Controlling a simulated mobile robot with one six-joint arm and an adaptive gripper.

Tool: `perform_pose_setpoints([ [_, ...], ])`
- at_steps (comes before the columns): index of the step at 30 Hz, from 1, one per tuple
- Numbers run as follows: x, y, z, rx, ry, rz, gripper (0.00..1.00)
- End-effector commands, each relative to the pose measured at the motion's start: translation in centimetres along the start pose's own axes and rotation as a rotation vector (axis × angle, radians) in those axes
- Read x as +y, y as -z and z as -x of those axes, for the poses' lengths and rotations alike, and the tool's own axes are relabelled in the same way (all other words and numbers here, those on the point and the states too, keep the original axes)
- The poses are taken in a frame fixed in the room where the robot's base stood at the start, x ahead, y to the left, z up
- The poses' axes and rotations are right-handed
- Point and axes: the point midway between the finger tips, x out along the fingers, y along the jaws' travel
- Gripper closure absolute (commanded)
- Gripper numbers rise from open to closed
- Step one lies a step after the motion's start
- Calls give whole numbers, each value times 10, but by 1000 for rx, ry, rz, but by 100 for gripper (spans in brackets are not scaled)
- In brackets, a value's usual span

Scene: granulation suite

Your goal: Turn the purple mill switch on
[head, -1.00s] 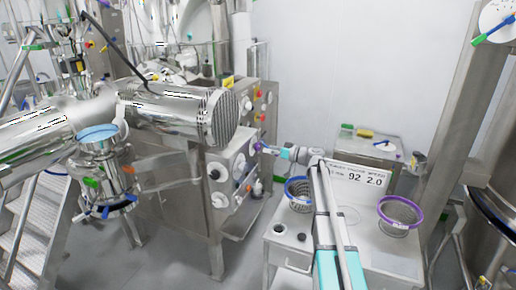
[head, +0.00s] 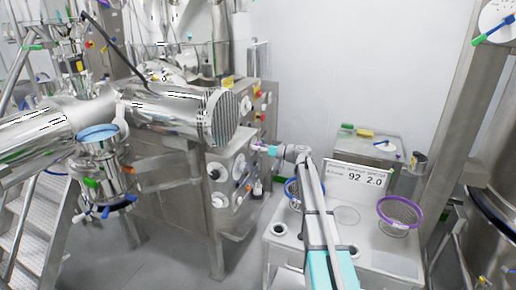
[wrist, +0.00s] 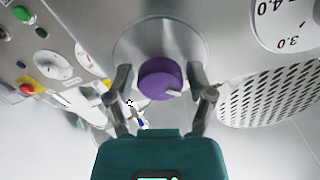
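The purple mill switch (wrist: 160,79) is a round knob with a pale pointer mark on a round metal plate. In the wrist view it sits between the two fingers of my gripper (wrist: 163,92). The fingers are open, one on each side, with a small gap showing at both sides of the knob. The pale mark points to the lower right. In the head view my gripper (head: 262,148) is at the steel machine's panel, and the knob is mostly hidden there.
The steel machine cabinet (head: 190,190) carries several other dials. A bench (head: 375,255) under my arm holds a purple-rimmed basket (head: 383,205), a blue-rimmed basket (head: 289,188) and a display reading 92 and 2.0 (head: 360,178). A metal drum machine (head: 180,110) stands at left.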

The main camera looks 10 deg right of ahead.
Motion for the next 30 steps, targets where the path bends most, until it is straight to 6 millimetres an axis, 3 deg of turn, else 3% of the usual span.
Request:
perform_pose_setpoints([
  [1, 0, 0, 0, 0, 0, 0, 51],
  [8, 0, 0, 0, 0, 0, 0, 94],
  [20, 0, 0, 0, 0, 0, -50, 95],
  [30, 0, 0, 0, 1, 0, -252, 95],
])
